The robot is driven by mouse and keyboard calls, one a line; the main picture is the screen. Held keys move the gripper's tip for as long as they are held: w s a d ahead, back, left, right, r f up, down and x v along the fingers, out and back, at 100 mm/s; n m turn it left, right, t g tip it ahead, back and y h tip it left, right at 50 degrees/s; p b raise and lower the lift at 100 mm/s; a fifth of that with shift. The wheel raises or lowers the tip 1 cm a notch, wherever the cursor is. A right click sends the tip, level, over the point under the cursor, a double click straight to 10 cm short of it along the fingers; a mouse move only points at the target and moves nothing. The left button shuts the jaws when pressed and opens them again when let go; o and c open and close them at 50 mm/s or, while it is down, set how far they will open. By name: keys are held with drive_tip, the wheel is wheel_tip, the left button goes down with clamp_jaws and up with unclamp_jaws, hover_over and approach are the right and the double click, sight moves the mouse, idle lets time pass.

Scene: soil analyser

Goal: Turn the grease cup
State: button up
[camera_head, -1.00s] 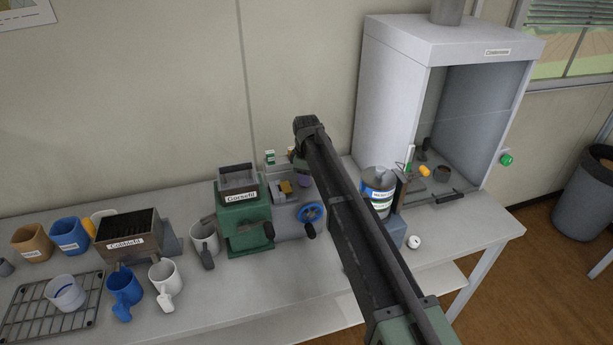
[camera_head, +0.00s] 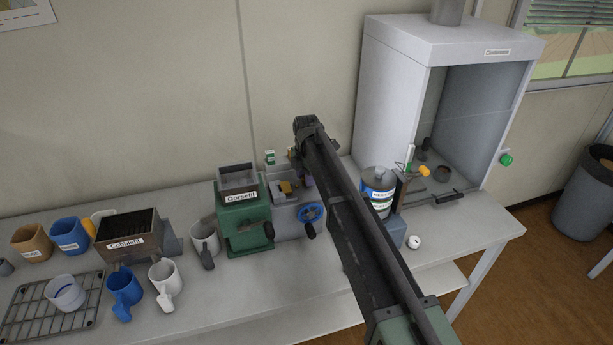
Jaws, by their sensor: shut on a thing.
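A grey machine (camera_head: 287,222) with a blue handwheel (camera_head: 311,213) stands on the bench, right of a green machine labelled "Gorsefil" (camera_head: 243,222). My arm comes from the lower right and bends down behind its own forearm at the grey machine's far right. My gripper (camera_head: 300,168) is mostly hidden there; only a dark sliver shows left of the forearm. It is shut at a small purplish part, seemingly the grease cup (camera_head: 308,181), at the machine's upper right. The forearm covers most of this part, so its turn angle cannot be told.
A labelled tin (camera_head: 378,188) and a stand with an orange knob (camera_head: 425,171) are close right of my forearm. A fume hood (camera_head: 400,85) stands behind them. Mugs, a brown box (camera_head: 128,237) and a wire rack (camera_head: 28,312) fill the left bench. The front middle is clear.

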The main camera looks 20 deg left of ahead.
drive_tip(key=n, duration=0.4)
drive_tip(key=shift+n, duration=0.4)
idle(0.4)
drive_tip(key=o, duration=0.9)
wheel_tip(320, 180, up, 11)
drive_tip(key=p, duration=1)
drive_tip(key=shift+f+p, duration=0.1)
drive_tip(key=shift+p, duration=0.3)
